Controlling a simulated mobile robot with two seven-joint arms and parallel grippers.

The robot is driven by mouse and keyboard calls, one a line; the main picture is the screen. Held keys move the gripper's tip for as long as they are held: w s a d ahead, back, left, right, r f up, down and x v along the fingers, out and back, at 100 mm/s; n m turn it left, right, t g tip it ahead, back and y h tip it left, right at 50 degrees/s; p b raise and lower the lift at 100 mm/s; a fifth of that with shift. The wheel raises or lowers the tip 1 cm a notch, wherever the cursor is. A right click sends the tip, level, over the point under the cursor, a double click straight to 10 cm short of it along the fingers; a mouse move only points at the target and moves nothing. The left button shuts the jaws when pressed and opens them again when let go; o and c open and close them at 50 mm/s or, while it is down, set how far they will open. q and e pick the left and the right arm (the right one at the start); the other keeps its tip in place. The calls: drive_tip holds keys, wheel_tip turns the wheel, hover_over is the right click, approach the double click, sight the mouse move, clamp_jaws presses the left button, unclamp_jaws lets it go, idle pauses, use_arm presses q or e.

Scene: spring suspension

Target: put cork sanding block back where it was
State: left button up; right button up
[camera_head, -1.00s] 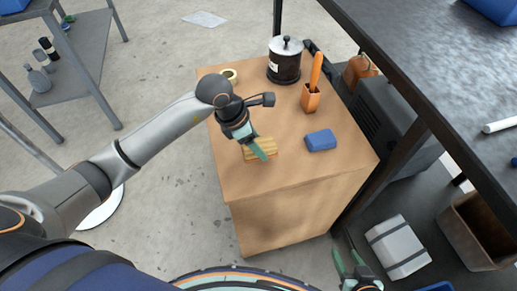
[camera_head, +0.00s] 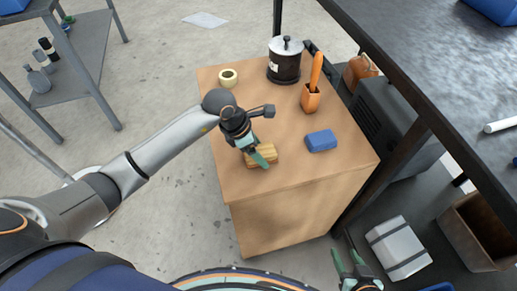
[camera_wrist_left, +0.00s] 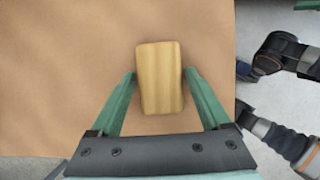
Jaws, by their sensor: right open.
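The cork sanding block (camera_head: 265,151) is a tan, striped block on the brown cabinet top (camera_head: 290,178), near its front left. In the left wrist view the block (camera_wrist_left: 160,78) lies between the two green fingers of my left gripper (camera_wrist_left: 161,76), with a narrow gap on each side. The left gripper (camera_head: 259,158) is open around the block and hides part of it in the head view. My right gripper (camera_head: 354,262) is open and empty, low and to the right of the cabinet.
A blue block (camera_head: 321,140) lies right of the cork block. An orange holder (camera_head: 310,98) with an orange-handled tool, a dark canister (camera_head: 284,65) and a tape roll (camera_head: 228,78) stand farther back. A dark workbench (camera_head: 430,60) rises at the right.

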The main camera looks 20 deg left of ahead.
use_arm(q)
drive_tip(key=shift+o, duration=0.9)
drive_tip(key=shift+r, duration=0.2)
drive_tip(key=p+v, duration=0.1)
drive_tip(key=v, duration=1.1)
